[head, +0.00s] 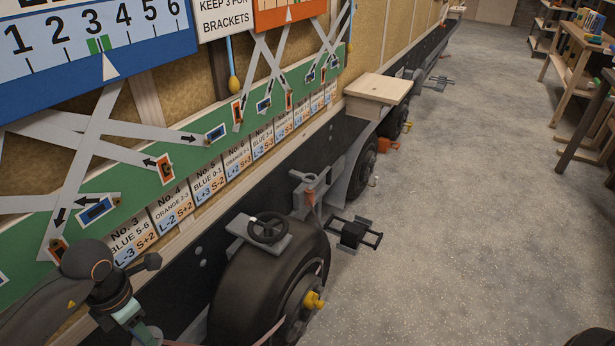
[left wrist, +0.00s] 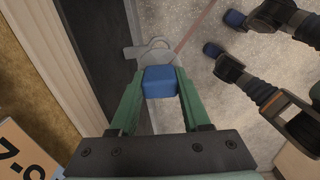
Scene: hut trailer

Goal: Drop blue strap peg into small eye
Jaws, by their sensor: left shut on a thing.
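My left gripper (left wrist: 160,90) has green fingers. It is shut on a blue block-shaped peg (left wrist: 160,81), seen end-on in the left wrist view. A grey metal plate with a rounded ring or eye (left wrist: 158,44) shows just beyond the peg in that view, partly covered by it. I cannot tell whether the peg touches the ring. A thin reddish strap (left wrist: 196,27) runs from near the ring to the upper right. In the head view, my left gripper (head: 146,334) is at the bottom left, cut by the edge; the peg is not visible there. My right gripper is not seen.
A black trailer wheel (head: 265,285) with a yellow hub stands right of my left arm. A grey bracket with a handwheel (head: 267,233) and a wooden step (head: 378,88) stick out along the trailer side. The grey floor (head: 470,200) to the right is open.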

